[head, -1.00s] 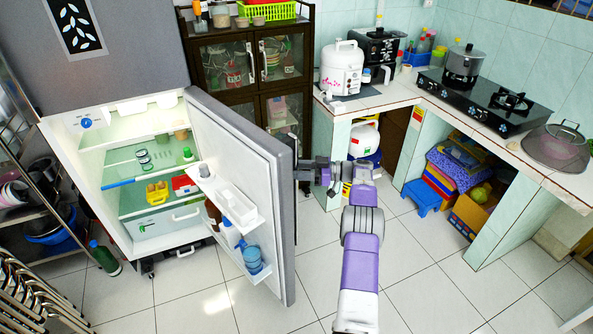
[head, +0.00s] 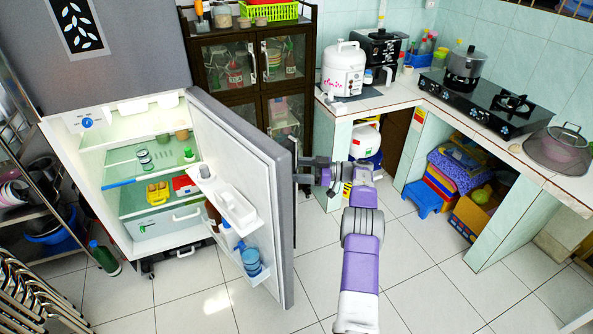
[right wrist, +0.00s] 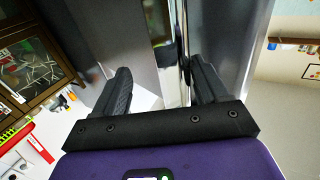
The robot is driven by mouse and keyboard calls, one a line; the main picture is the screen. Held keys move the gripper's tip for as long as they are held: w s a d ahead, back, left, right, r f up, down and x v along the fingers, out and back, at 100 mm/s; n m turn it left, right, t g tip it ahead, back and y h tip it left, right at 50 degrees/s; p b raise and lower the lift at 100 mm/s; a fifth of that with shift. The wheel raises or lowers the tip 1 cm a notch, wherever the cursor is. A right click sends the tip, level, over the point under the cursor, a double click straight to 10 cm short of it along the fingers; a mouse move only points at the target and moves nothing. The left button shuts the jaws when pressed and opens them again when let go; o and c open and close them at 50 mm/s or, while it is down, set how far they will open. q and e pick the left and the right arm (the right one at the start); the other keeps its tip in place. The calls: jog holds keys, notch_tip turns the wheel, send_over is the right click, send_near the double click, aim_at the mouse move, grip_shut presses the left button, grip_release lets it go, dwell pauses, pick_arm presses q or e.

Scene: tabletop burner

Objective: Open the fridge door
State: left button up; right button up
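The grey fridge (head: 115,40) stands at the left in the head view. Its lower door (head: 262,150) is swung wide open to the right, showing lit shelves (head: 150,165) and the door's inner racks (head: 230,205). My right gripper (head: 304,174) is beside the door's outer face, near its free edge. In the right wrist view the two fingers (right wrist: 158,82) are spread apart, with the door's grey surface and a shiny metal strip (right wrist: 186,45) beyond them. A dark part (right wrist: 165,55) shows by the right finger; I cannot tell whether they touch. My left gripper is not in view.
A dark glass-fronted cabinet (head: 230,75) stands behind the door. A tiled counter (head: 480,130) with a stove (head: 490,100) is at the right. A blue stool (head: 422,197) is below it. The floor (head: 420,290) in front is clear. A green bottle (head: 104,258) stands by the fridge.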

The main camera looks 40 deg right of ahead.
jog(key=v, duration=0.7)
jog(key=shift+s, duration=0.15)
dwell(0.3)
